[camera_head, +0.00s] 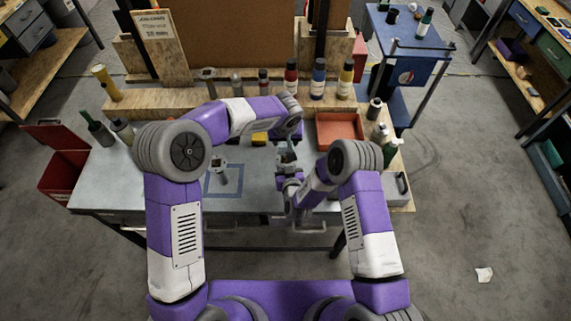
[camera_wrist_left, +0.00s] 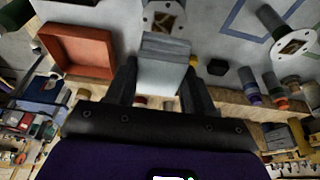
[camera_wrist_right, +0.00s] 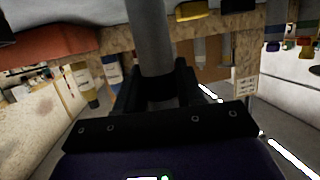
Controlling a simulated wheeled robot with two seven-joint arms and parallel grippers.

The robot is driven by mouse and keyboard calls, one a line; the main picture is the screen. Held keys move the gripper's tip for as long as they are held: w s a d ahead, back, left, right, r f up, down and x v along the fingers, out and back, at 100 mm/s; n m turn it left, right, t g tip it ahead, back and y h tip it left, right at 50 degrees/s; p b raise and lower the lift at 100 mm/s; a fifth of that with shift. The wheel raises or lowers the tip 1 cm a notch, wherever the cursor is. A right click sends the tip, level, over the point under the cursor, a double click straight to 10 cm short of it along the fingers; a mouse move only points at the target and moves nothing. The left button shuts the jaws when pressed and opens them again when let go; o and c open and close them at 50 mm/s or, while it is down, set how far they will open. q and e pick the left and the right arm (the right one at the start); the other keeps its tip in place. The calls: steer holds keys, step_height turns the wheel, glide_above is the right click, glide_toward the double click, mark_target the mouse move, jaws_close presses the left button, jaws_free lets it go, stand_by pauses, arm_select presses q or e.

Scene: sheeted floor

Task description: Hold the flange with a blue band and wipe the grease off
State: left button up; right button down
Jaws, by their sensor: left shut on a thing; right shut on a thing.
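My right gripper (camera_wrist_right: 157,88) is shut around a grey tube (camera_wrist_right: 150,38), which shows in the right wrist view; no blue band can be made out on it. In the left wrist view a grey flange plate (camera_wrist_left: 165,16) with a central hole is at the top. My left gripper (camera_wrist_left: 160,92) is shut on a pale grey block-like pad (camera_wrist_left: 162,68), close to that plate; I cannot tell if they touch. In the head view both grippers meet mid-bench, the left (camera_head: 286,155) above the right (camera_head: 290,186). Another flange on a tube (camera_head: 221,166) is on the bench; it also shows in the left wrist view (camera_wrist_left: 295,42).
A blue taped square (camera_head: 238,187) marks the bench left of the grippers. An orange tray (camera_head: 340,128) is to the right. Several bottles stand on the rear wooden shelf (camera_head: 180,100). A red bin (camera_head: 64,175) is at the left, and a blue cart (camera_head: 408,60) is behind right.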

mark_target(280, 158)
stand_by(0.4)
arm_select(q)
steer(key=shift+a, duration=1)
steer(key=shift+f, duration=3.8)
steer(key=shift+d+f, duration=0.2)
steer(key=shift+d, duration=0.5)
steer(key=shift+c, duration=0.3)
steer(key=shift+s+d+f, duration=0.1)
steer(key=shift+d, duration=1.25)
steer(key=a, duration=0.4)
steer(key=shift+r, duration=4.15)
